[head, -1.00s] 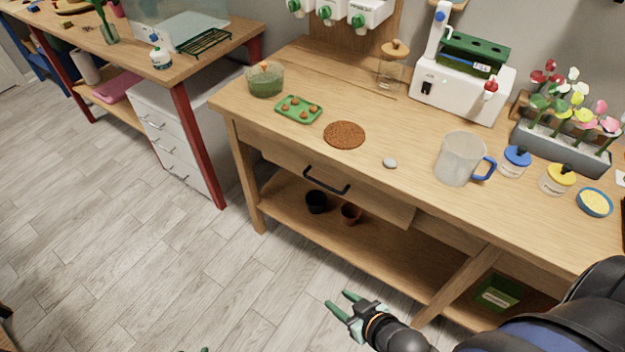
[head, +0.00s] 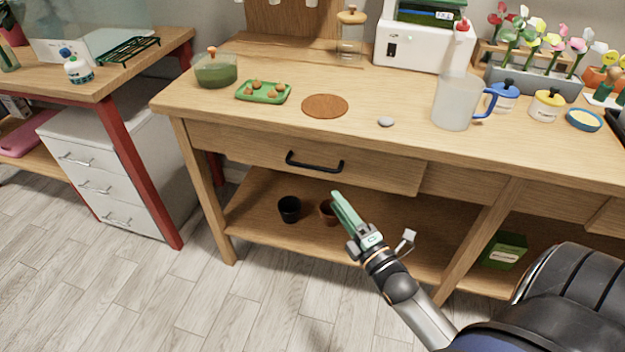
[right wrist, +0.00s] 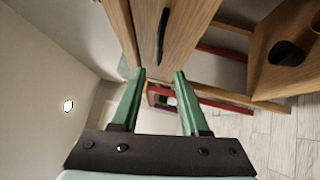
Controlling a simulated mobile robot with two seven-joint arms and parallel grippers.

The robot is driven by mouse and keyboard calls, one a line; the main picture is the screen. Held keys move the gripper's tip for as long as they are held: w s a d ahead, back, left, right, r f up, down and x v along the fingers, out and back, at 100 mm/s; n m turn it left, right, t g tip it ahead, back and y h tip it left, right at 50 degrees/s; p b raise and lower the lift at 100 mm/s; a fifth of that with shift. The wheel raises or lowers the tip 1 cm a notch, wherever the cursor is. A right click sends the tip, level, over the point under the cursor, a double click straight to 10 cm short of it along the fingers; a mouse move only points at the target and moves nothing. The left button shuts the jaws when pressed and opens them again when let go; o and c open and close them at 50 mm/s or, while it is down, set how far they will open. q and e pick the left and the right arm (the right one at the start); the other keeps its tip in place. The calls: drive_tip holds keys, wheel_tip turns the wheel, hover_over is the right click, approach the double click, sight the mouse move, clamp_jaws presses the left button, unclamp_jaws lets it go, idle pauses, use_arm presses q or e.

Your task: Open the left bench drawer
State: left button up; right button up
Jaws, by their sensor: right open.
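The left bench drawer (head: 372,168) has a wooden front under the bench top, and it looks shut or nearly so. Its black bar handle (head: 314,163) sits level on the front. My right gripper (head: 338,198) is in front of the bench, a little below and to the right of the handle, apart from it. In the right wrist view, my right gripper (right wrist: 160,78) has its two green fingers spread and empty, with the black handle (right wrist: 162,35) beyond their tips. My left gripper does not show.
The bench top (head: 400,150) holds a green tray (head: 263,93), a brown round mat (head: 325,106), a grey stone (head: 386,122) and a jug (head: 455,102). Small pots, one black (head: 289,209), stand on the lower shelf (head: 255,222). The floor (head: 260,310) in front is clear.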

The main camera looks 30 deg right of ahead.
sight(313, 168)
drive_tip(key=w, duration=0.4)
drive_tip(key=w+r+b, duration=0.1)
drive_tip(key=w, duration=0.3)
drive_tip(key=w+d, duration=0.1)
drive_tip(key=w, duration=0.3)
drive_tip(key=shift+w+r, duration=0.15)
drive_tip(key=shift+r, duration=0.2)
drive_tip(key=shift+c, duration=0.4)
clamp_jaws()
idle(0.5)
